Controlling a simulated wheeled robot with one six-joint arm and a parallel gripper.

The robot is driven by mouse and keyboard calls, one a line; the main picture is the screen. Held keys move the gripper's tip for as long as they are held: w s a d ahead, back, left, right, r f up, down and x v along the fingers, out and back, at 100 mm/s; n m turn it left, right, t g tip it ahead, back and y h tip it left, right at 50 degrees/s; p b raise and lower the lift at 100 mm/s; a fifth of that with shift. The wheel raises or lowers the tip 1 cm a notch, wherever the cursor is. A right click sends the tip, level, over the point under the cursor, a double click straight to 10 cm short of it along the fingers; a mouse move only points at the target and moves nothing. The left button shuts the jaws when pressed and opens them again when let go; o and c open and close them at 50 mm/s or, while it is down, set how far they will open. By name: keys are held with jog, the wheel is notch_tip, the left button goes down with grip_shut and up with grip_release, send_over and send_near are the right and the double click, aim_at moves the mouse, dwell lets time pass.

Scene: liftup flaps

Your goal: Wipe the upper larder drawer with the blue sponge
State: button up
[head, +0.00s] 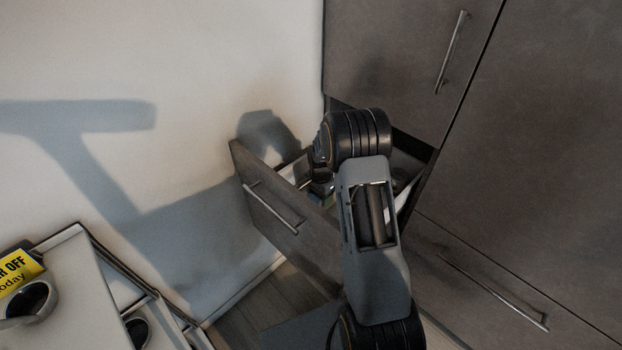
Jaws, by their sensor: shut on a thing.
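The upper larder drawer (262,190) is pulled out of the grey cabinet, with its bar handle on the front panel. My arm reaches over it and hides much of its inside. My gripper (318,177) points down into the drawer behind the front panel. It is shut on the blue sponge (323,188), of which only a small bluish part shows below the gripper. Whether the sponge touches the drawer bottom cannot be told.
A tall cabinet door (410,50) with a bar handle is shut above the drawer. A lower drawer front (490,285) is shut at the right. A pale wall stands at the left. A white trolley (85,285) with a cup (30,300) and a yellow sign (17,270) stands at lower left.

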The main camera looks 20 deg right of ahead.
jog(key=r+p, duration=0.1)
jog(key=r, duration=0.1)
jog(key=r+p, duration=0.1)
jog(key=shift+w+r, duration=0.2)
jog(key=shift+r, duration=0.2)
jog(key=shift+r+p, duration=1.65)
jog(key=shift+r, duration=0.5)
